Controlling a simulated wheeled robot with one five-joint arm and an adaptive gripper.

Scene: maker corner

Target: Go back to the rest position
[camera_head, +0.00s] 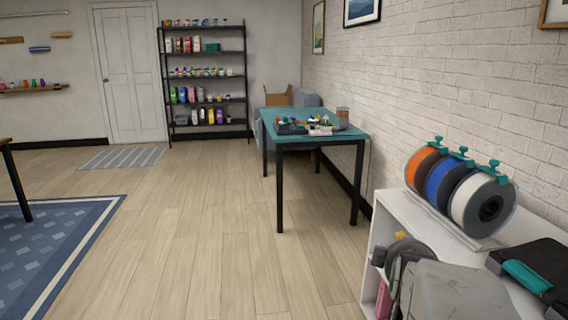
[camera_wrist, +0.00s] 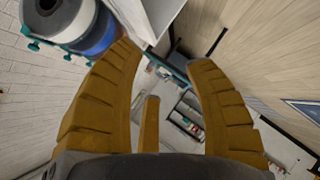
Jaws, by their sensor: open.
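My gripper (camera_wrist: 165,70) shows in the wrist view with its yellow-brown ribbed fingers spread apart and nothing between them. Part of my own grey arm (camera_head: 450,290) shows at the lower right of the head view, in front of the white shelf unit (camera_head: 385,225). In the wrist view the room appears strongly tilted.
Orange, blue and white filament spools (camera_head: 484,205) stand on the white shelf unit, close to my arm. A teal-topped table (camera_head: 345,134) with small items stands farther off by the brick wall. A black shelf rack (camera_head: 205,54) is at the back. The wooden floor (camera_head: 200,230) is clear.

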